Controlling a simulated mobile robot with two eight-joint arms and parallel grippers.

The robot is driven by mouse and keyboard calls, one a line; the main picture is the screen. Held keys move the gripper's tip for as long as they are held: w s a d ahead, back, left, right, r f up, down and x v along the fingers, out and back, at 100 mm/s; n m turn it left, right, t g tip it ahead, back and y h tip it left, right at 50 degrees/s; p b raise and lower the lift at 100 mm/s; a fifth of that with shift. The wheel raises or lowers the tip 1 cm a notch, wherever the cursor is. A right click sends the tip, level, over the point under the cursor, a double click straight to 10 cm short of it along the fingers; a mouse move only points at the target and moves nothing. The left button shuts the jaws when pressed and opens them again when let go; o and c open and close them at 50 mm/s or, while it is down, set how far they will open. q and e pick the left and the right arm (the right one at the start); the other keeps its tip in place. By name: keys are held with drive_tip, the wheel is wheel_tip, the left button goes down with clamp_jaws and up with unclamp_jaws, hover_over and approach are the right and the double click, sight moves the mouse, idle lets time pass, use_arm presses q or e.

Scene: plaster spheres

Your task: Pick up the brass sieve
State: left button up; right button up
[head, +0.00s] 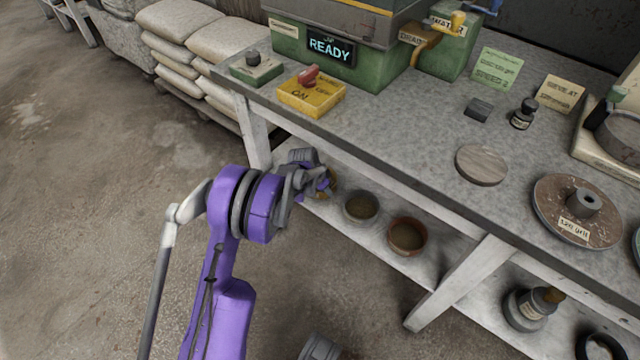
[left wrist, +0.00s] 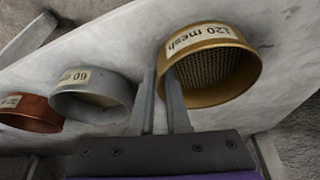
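The brass sieve (left wrist: 212,62), labelled "120 mesh", stands on the lower shelf (left wrist: 140,35). In the head view it is mostly hidden behind my left gripper (head: 322,184), with a little brass colour showing. In the left wrist view my left gripper (left wrist: 164,95) has its two fingers apart. One finger overlaps the sieve's opening and the other is just outside its left rim, so the rim wall appears between them. Contact cannot be told.
A grey "60" sieve (left wrist: 92,95) and a copper sieve (left wrist: 30,112) stand in a row beside it; both also show in the head view, grey (head: 360,207) and copper (head: 407,237). The worktop (head: 400,130) overhangs the shelf. A white leg brace (head: 460,285) stands right of them.

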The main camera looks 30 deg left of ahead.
use_arm(q)
clamp_jaws()
idle(1.3)
drive_tip(key=shift+s+r+p, duration=0.1)
drive_tip(key=shift+r+p, duration=0.35)
drive_tip(key=shift+r, duration=0.45)
drive_tip(key=s+a+p, duration=0.1)
drive_tip(key=s+a, duration=0.2)
drive_tip(key=s, duration=0.5)
drive_tip(key=s+a+p, duration=0.2)
drive_tip(key=s+a, duration=0.1)
drive_tip(key=s, duration=0.5)
drive_tip(key=shift+s, duration=0.4)
drive_tip(key=shift+s+a+f, duration=0.1)
drive_tip(key=shift+f, duration=0.05)
